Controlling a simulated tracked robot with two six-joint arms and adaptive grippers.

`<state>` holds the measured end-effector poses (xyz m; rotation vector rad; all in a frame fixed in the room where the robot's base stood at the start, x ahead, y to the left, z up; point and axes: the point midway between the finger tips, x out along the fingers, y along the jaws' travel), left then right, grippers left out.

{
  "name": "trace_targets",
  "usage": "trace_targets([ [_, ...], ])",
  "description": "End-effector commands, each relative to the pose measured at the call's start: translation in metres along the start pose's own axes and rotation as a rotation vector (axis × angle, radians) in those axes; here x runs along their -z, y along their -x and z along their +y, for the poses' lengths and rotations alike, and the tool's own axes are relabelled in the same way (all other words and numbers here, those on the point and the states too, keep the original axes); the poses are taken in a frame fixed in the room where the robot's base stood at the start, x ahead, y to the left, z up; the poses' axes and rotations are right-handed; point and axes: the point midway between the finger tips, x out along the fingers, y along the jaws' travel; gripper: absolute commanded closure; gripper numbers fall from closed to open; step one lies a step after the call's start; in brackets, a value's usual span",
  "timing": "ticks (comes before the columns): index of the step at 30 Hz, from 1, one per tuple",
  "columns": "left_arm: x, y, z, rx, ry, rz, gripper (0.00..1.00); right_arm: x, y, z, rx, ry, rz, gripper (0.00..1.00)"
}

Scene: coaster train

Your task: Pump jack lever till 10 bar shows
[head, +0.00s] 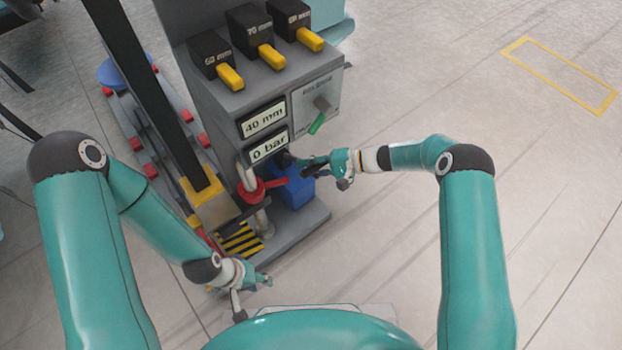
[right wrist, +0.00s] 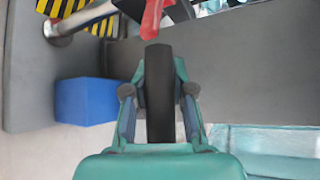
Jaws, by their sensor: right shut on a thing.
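The grey machine (head: 218,105) has a display reading "0 bar" (head: 269,146). My right gripper (head: 312,166) is at the machine's front, just right of this display. In the right wrist view it is shut on the black grip of a lever (right wrist: 159,95), which runs between its fingers. The lever's far end is hard to make out. A red handle (head: 262,187) sits on a pale pipe just left of it, and a red part (right wrist: 151,18) also shows beyond the grip. My left gripper (head: 254,296) is open and empty, low in front of the machine.
Another display reads "40 mm" (head: 263,118). Several black blocks with yellow levers top the machine. A blue box (head: 294,190) stands below my right gripper. A yellow-black striped plate (head: 240,241) lies on the base. Floor to the right is free.

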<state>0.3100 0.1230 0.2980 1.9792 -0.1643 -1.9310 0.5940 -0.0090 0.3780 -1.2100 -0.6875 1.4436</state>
Motion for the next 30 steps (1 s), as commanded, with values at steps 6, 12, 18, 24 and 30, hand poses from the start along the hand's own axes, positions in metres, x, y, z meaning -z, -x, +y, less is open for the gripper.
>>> trace_targets([
  [6, 0.0, -0.006, -0.002, 0.0, 0.0, 0.0, 0.63, 0.006, -0.003, -0.025, 0.008, 0.022, 0.006, 1.0],
  [12, 0.0, -0.008, -0.003, 0.0, 0.0, 0.0, 0.63, 0.008, -0.004, -0.031, 0.008, 0.023, 0.008, 1.0],
  [18, 0.0, -0.007, -0.003, 0.0, 0.0, 0.0, 0.63, 0.008, -0.004, -0.031, 0.008, 0.023, 0.009, 1.0],
  [24, 0.0, -0.008, -0.003, 0.0, 0.0, 0.0, 0.63, 0.008, -0.004, -0.031, 0.007, 0.022, 0.01, 0.65],
  [30, 0.0, -0.008, -0.003, 0.0, 0.0, 0.0, 0.63, 0.007, -0.005, -0.028, 0.005, 0.017, 0.007, 0.52],
])
